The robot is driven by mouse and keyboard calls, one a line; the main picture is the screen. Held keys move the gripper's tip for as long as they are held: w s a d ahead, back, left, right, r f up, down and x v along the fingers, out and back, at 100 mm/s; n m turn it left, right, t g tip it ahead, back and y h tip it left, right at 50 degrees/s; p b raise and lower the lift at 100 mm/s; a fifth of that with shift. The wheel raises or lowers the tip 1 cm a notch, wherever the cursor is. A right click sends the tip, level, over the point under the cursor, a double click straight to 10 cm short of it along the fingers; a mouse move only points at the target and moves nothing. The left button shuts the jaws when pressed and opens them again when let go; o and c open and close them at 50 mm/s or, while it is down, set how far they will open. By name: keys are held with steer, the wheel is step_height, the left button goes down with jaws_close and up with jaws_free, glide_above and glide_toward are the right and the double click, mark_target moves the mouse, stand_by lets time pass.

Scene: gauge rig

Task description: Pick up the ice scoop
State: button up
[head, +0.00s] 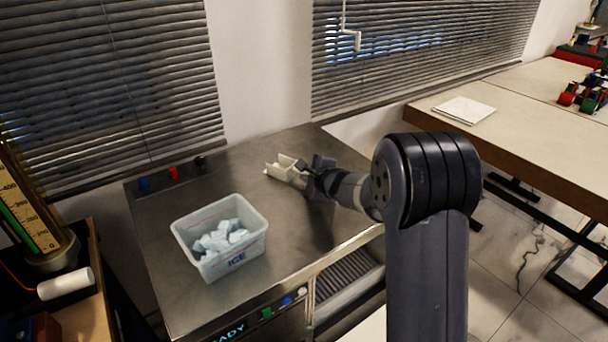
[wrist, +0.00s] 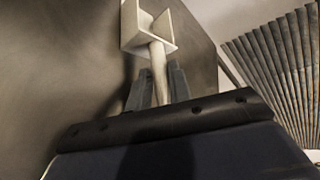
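The ice scoop (head: 286,168) is cream-coloured with a boxy, open head. It is at the back of the steel counter, just left of my gripper (head: 318,176). In the wrist view the scoop's head (wrist: 150,28) is beyond the fingertips. Its pale handle runs back between the two grey fingers of my gripper (wrist: 160,78). The fingers stand close on either side of the handle; I cannot tell whether both touch it. I also cannot tell whether the scoop rests on the counter or is clear of it.
A translucent bin (head: 232,262) marked ICE, with pale blue ice chunks, stands on the steel counter (head: 165,290) at the front left. Blinds (head: 110,80) hang behind the counter. A wooden table (head: 540,130) stands at right. The counter between bin and scoop is clear.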

jaws_close()
step_height(320, 180, up, 9)
steer(key=p, duration=0.4)
steer(key=s+d+f+b, duration=0.1)
steer(key=s+d+b, duration=0.25)
steer(key=d, duration=0.35)
steer(key=shift+s+a+f+b, duration=0.15)
steer(key=shift+f+b, duration=0.5)
steer(key=shift+f, duration=0.45)
steer(key=shift+s+f+b, duration=0.1)
steer(key=shift+f+b, duration=0.55)
steer(key=shift+f, duration=0.45)
steer(key=shift+s+a+f+b, duration=0.15)
steer(key=shift+f+b, duration=0.5)
steer(key=shift+f, duration=0.45)
steer(key=shift+f+b, duration=0.7)
steer(key=shift+b, duration=0.15)
steer(key=o, duration=0.5)
jaws_free()
